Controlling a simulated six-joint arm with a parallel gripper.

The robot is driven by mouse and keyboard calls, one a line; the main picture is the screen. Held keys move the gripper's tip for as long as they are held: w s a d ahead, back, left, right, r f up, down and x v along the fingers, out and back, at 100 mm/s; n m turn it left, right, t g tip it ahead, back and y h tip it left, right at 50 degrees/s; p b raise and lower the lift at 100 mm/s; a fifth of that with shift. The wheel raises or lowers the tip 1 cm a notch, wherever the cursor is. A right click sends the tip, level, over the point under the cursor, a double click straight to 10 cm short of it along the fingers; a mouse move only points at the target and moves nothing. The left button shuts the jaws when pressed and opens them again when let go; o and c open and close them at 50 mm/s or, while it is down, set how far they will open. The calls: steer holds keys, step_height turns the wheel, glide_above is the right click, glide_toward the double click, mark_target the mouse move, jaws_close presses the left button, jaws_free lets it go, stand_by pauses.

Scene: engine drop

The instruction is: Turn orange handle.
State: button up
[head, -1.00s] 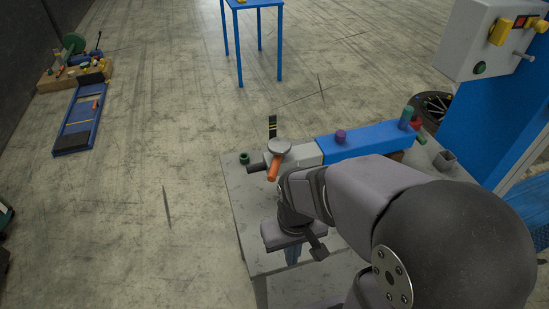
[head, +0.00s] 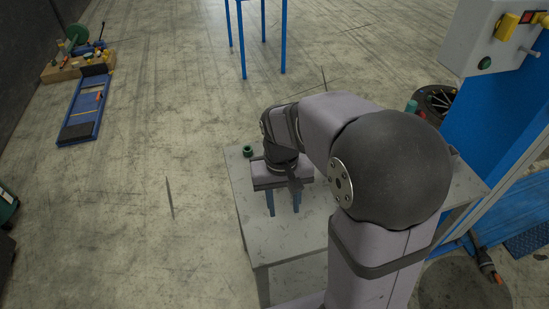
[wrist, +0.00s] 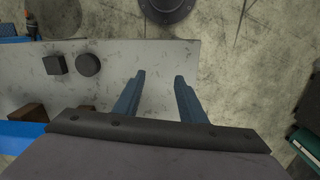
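The orange handle does not show in either view now; in the head view my arm covers the place where it was. My gripper (head: 284,212) points down over the grey table, near its left side. In the wrist view the two blue fingers of my gripper (wrist: 160,80) are spread apart with nothing between them. A strip of blue (wrist: 18,134) shows at the lower left there, probably the blue body of the bench assembly.
A control box (head: 492,40) on a blue post is at right.

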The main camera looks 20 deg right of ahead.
steer(key=w+r+m+h+p, duration=0.1)
steer(key=w+r+m, duration=0.3)
steer(key=w, duration=1.2)
step_height(320, 180, up, 2)
steer(key=shift+d+r+g+h+p, duration=0.15)
steer(key=shift+d+g+h+p, duration=0.15)
steer(key=shift+d+g+p, duration=0.1)
steer(key=shift+p+x, duration=1.2)
steer(key=shift+x, duration=2.5)
jaws_close()
